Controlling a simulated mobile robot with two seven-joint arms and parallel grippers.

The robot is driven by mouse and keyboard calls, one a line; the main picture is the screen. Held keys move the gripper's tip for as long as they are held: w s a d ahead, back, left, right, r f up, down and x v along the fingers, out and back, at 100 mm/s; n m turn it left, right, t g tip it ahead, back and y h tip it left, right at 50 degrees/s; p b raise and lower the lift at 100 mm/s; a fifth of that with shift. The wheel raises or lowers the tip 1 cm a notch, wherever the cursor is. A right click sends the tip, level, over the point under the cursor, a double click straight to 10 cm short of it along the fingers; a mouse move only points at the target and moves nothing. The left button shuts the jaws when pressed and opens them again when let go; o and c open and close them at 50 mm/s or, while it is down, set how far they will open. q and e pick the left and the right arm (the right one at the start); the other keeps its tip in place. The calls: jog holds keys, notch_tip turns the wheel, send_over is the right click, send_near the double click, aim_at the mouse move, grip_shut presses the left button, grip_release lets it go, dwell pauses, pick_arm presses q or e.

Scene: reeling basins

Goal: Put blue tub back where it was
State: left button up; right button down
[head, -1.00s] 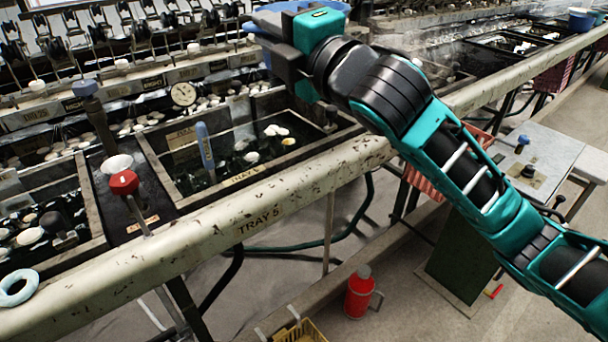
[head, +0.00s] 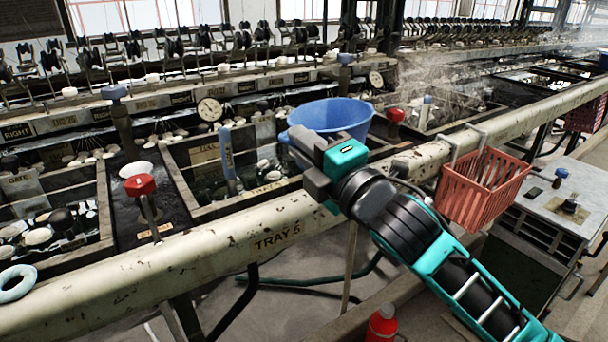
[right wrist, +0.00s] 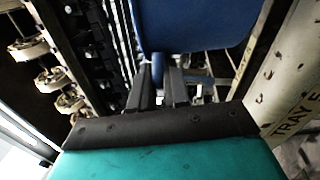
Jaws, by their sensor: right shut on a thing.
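The blue tub (head: 332,117) is a round, open-topped tub in the middle of the head view, held over the right end of the Tray 5 basin. My right gripper (head: 296,150) is at the tub's near left side and hides part of it. In the right wrist view the gripper's fingers (right wrist: 158,85) are shut at the underside of the tub (right wrist: 195,22), on a small blue part of it. The tub looks roughly upright. Whether it touches the basin's edge cannot be told. My left gripper is not in view.
The Tray 5 rail (head: 215,233) runs along the front of the basins. A red basket (head: 483,187) hangs on it at right. A red-topped valve (head: 141,186) and a blue-handled tool (head: 227,150) stand up at left. A red flask (head: 382,325) is below.

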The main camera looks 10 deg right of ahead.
notch_tip(320, 180, down, 4)
jog(key=shift+f+b, duration=0.1)
jog(key=shift+b, duration=0.65)
jog(key=c, duration=1.1)
grip_release()
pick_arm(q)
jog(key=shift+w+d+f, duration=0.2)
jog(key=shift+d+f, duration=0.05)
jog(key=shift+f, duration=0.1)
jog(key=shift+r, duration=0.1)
pick_arm(e)
jog(key=v, duration=1.2)
jog(key=shift+r, duration=0.25)
